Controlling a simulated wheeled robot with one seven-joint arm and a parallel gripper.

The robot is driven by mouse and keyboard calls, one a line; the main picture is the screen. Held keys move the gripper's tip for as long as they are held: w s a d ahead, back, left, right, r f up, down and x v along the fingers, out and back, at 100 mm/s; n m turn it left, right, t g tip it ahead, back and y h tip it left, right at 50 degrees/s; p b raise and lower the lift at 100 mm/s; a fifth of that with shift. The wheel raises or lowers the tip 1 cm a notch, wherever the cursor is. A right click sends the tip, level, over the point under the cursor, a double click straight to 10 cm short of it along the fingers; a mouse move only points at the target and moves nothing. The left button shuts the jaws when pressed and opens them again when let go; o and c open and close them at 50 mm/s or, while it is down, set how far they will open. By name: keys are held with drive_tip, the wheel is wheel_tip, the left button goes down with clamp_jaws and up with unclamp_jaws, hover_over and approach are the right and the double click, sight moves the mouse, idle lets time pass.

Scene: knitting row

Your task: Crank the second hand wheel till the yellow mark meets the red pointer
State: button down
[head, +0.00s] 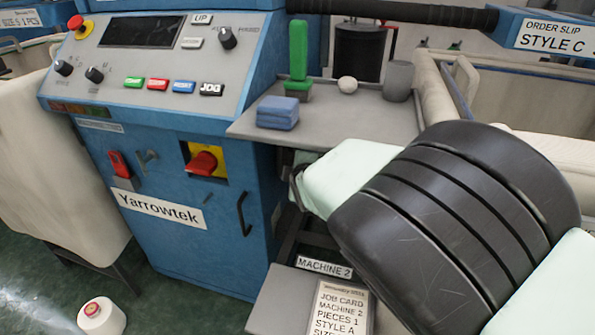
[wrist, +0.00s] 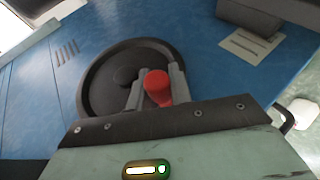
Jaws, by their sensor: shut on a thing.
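In the wrist view a black round hand wheel (wrist: 103,88) sits on a blue machine panel. A red knob (wrist: 157,86) stands out near the wheel's right side. My gripper (wrist: 158,76) has a grey finger on each side of the knob and is shut on it. Part of the wheel is hidden behind the fingers and the gripper body. I can make out neither a yellow mark nor a red pointer at the wheel. In the head view my arm covers the right side, and the wheel and gripper do not show.
The blue Yarrowtek machine (head: 225,257) fills the left, with a red rotary switch (head: 202,163). A grey shelf (head: 338,125) holds blue folded cloth (head: 277,112), a green brush (head: 298,55) and a grey cup (head: 398,80). A "MACHINE 2" label (head: 323,267) is below. A white spool (head: 100,318) stands on the floor.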

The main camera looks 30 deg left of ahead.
drive_tip(key=shift+s+f, duration=0.55)
drive_tip(key=shift+f, duration=0.05)
drive_tip(key=c, duration=1.3)
unclamp_jaws()
drive_tip(key=shift+r, duration=0.1)
drive_tip(key=shift+w+r, duration=0.1)
drive_tip(key=shift+r, duration=0.05)
drive_tip(key=shift+r, duration=0.1)
drive_tip(key=shift+d+r+p, duration=0.15)
drive_tip(key=shift+r+p, duration=0.3)
drive_tip(key=shift+p, duration=0.05)
drive_tip(key=p+v, duration=1)
drive_tip(key=v, duration=0.6)
drive_tip(key=shift+s+d, duration=0.15)
drive_tip(key=shift+s, duration=0.2)
